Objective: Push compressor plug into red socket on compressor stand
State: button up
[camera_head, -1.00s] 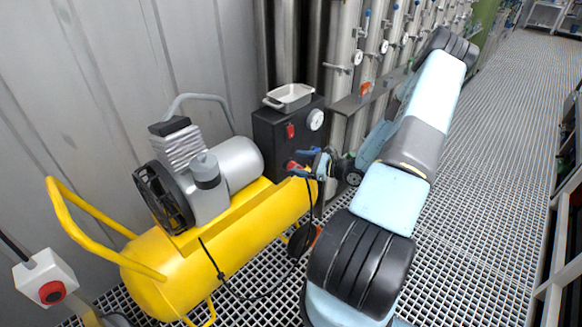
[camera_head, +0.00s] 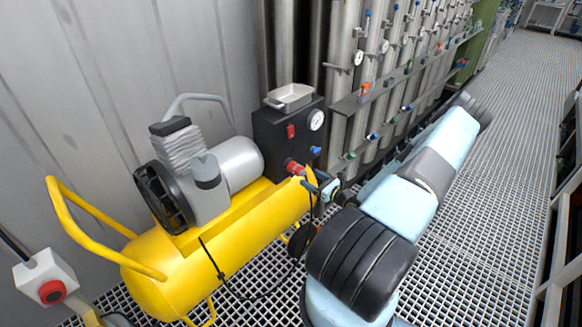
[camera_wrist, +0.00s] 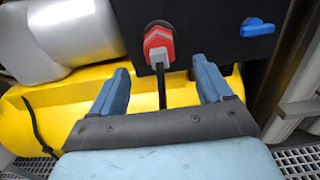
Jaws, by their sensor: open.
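The red socket (camera_wrist: 156,38) is on the front of the black compressor stand (camera_wrist: 205,25). It also shows in the head view (camera_head: 293,167). A grey plug (camera_wrist: 163,54) sits at the red socket with its black cable (camera_wrist: 162,88) hanging down; whether it is fully seated I cannot tell. My gripper (camera_wrist: 160,68) is open, its two blue fingers spread on either side of the cable, below and apart from the plug. In the head view my gripper (camera_head: 322,186) is just right of and below the socket, near the yellow tank's end.
The yellow compressor tank (camera_head: 235,250) fills the left. A blue valve handle (camera_wrist: 257,26) is right of the socket. Vertical steel pipes (camera_head: 340,95) with gauges stand behind. A red button box (camera_head: 45,278) is at lower left. Grating floor on the right is free.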

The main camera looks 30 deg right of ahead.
aim_at(297, 170)
jog(key=shift+x, duration=4.45)
jog(key=shift+a, duration=0.1)
jog(key=shift+c, duration=0.3)
jog(key=c, duration=1.4)
jog(key=shift+o, duration=0.2)
jog(key=shift+s+f, duration=0.1)
jog(key=shift+s, duration=0.05)
jog(key=shift+v, duration=2.9)
